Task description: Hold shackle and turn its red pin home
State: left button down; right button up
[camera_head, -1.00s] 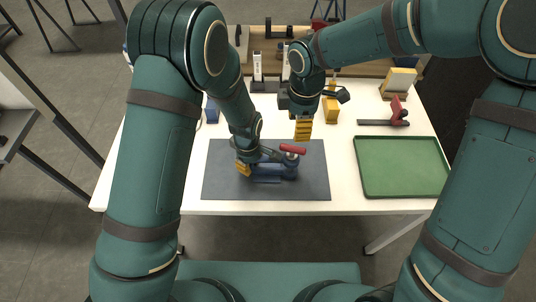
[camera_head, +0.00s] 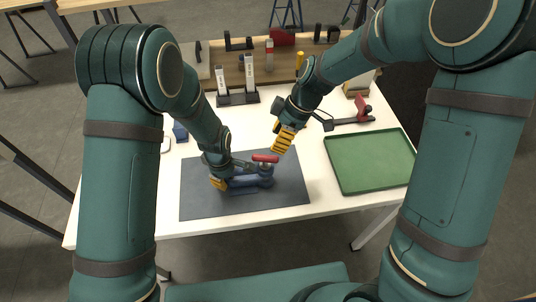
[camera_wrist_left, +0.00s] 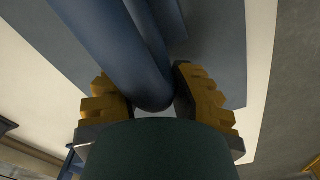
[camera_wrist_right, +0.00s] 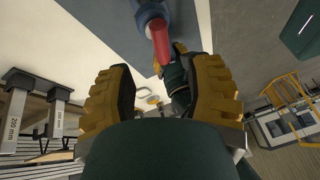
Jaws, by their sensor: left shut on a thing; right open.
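The blue shackle (camera_head: 245,181) lies on the dark grey mat (camera_head: 290,190) in the head view. Its red pin bar (camera_head: 265,158) stands at its right end, and the pin also shows in the right wrist view (camera_wrist_right: 160,40). My left gripper (camera_head: 218,183) is shut on the shackle's left, rounded end. The left wrist view shows the blue bow (camera_wrist_left: 150,85) between the yellow fingers (camera_wrist_left: 155,95). My right gripper (camera_head: 285,140) is open and empty, above and to the right of the red bar and apart from it; its fingers (camera_wrist_right: 160,95) frame the right wrist view.
A green tray (camera_head: 370,188) lies at the right of the white table. A red-and-black clamp (camera_head: 350,118) lies behind it. Marked upright blocks (camera_head: 236,80) stand at the back, by a wooden shelf. A blue object (camera_head: 180,132) stands behind the mat.

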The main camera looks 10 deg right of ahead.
aim_at(268, 156)
jog(key=x, duration=0.7)
jog(key=shift+f, duration=0.15)
jog(key=shift+o, duration=0.3)
